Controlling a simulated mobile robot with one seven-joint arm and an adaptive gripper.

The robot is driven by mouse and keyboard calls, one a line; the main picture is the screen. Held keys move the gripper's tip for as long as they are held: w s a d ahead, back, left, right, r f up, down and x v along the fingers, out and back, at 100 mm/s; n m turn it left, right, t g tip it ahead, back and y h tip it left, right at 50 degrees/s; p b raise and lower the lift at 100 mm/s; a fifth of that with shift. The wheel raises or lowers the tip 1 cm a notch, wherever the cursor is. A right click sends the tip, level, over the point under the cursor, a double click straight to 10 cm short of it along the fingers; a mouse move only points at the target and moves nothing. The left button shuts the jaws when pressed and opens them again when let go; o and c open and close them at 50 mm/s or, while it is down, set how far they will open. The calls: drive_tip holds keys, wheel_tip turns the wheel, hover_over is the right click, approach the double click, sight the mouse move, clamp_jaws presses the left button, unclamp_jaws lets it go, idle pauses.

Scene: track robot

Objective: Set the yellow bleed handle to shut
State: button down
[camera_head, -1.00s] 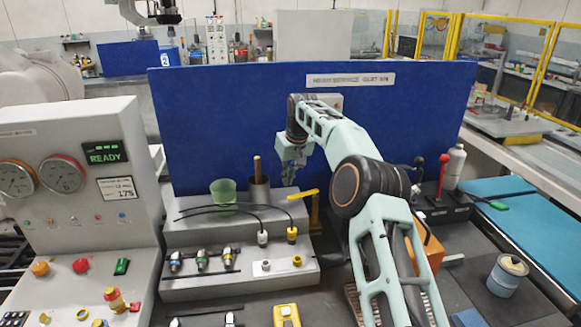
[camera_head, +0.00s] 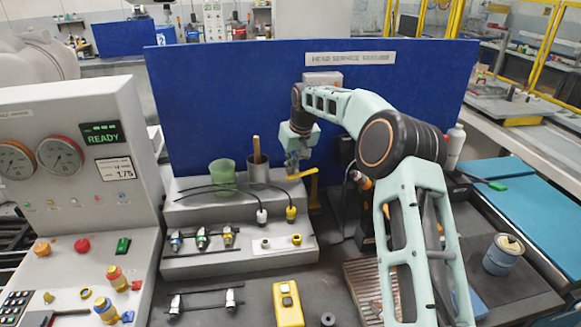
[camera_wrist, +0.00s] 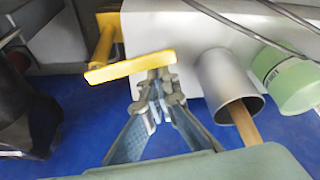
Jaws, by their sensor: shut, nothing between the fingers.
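The yellow bleed handle (camera_head: 301,173) is a flat bar at the right end of the grey fixture's upper step, beside an upright yellow post (camera_head: 314,190). In the wrist view the handle (camera_wrist: 125,69) lies across the picture, just beyond the fingertips, with one end by the post (camera_wrist: 104,42). My gripper (camera_head: 292,171) is shut and empty at the handle's left end. In the wrist view its fingertips (camera_wrist: 158,82) are together and overlap the handle's free end. I cannot tell if they touch it.
A metal cup (camera_head: 258,170) with a wooden stick and a green cup (camera_head: 223,171) stand just left of my gripper. Black cables (camera_head: 215,190) cross the fixture step. The blue panel (camera_head: 220,100) rises behind. A grey control console (camera_head: 70,150) stands at left.

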idle(0.4)
drive_tip(key=n, duration=0.1)
drive_tip(key=s+d+n, duration=0.1)
drive_tip(key=n, duration=0.1)
drive_tip(key=s+n+g+y, duration=0.1)
drive_tip(key=shift+s+d+p, duration=0.25)
drive_tip(key=shift+p, duration=0.05)
drive_tip(key=shift+s+d+n, duration=0.3)
drive_tip(key=shift+s+d, duration=0.25)
drive_tip(key=shift+s, duration=0.15)
drive_tip(key=shift+s+d, duration=0.2)
drive_tip(key=shift+d, duration=0.1)
drive_tip(key=shift+n, duration=0.8)
drive_tip(key=shift+s+d+b, duration=0.15)
drive_tip(key=shift+s+d, duration=0.1)
drive_tip(key=shift+d, duration=0.45)
drive_tip(key=shift+s+d+b, duration=0.2)
drive_tip(key=shift+d, duration=0.55)
drive_tip(key=shift+s+d+b, duration=0.15)
drive_tip(key=shift+s+d, duration=0.1)
drive_tip(key=shift+d, duration=0.45)
